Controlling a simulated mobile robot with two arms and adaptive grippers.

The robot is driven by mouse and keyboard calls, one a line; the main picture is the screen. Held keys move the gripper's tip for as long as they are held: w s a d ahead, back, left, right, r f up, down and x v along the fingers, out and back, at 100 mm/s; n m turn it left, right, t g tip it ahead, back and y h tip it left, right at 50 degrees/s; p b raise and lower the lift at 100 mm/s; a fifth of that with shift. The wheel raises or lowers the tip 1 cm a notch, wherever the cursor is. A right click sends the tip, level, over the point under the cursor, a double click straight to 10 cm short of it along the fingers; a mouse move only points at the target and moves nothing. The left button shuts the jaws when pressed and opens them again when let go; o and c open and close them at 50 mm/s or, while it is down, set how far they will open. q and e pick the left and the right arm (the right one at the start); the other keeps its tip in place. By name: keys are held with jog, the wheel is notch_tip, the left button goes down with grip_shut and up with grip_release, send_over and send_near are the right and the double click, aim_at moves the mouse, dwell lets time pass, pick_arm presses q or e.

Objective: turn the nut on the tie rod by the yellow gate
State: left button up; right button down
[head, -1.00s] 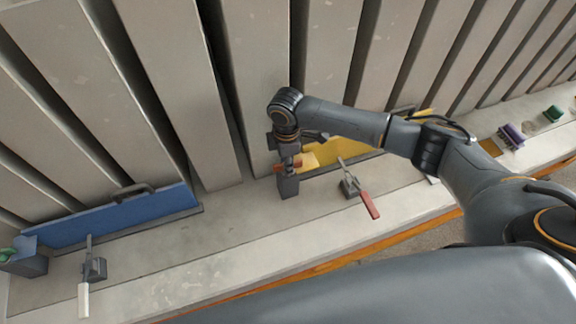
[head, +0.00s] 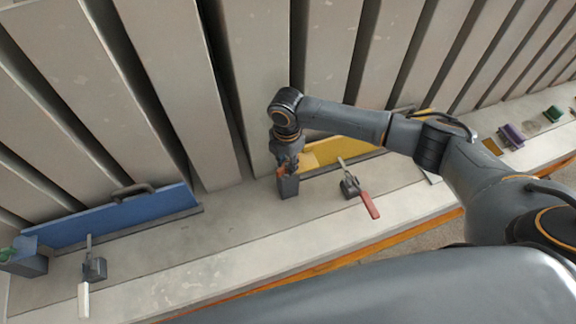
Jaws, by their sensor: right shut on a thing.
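The yellow gate (head: 340,150) stands at the foot of the grey panels, partly hidden behind my right arm. A dark grey block (head: 288,187) stands at the gate's left end. My right gripper (head: 284,170) points down at the top of this block, shut on a small orange-red part there that I take to be the nut (head: 281,172). The fingers hide most of the nut, and I cannot make out the tie rod. My left gripper is not in view.
A toggle clamp with a red handle (head: 369,205) sits right of the block. A blue gate (head: 115,217) and a white-handled clamp (head: 84,298) are at the left. Purple (head: 510,135) and green (head: 553,114) brushes lie on the ledge at the far right.

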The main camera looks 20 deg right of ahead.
aim_at(287, 164)
jog(key=shift+s+f, duration=0.15)
jog(key=shift+f, duration=0.05)
jog(key=c, duration=1)
grip_release()
jog(key=shift+r, duration=0.1)
jog(key=shift+r, duration=0.2)
notch_tip(287, 164, up, 12)
jog(key=shift+f, duration=0.25)
jog(key=shift+d, duration=0.1)
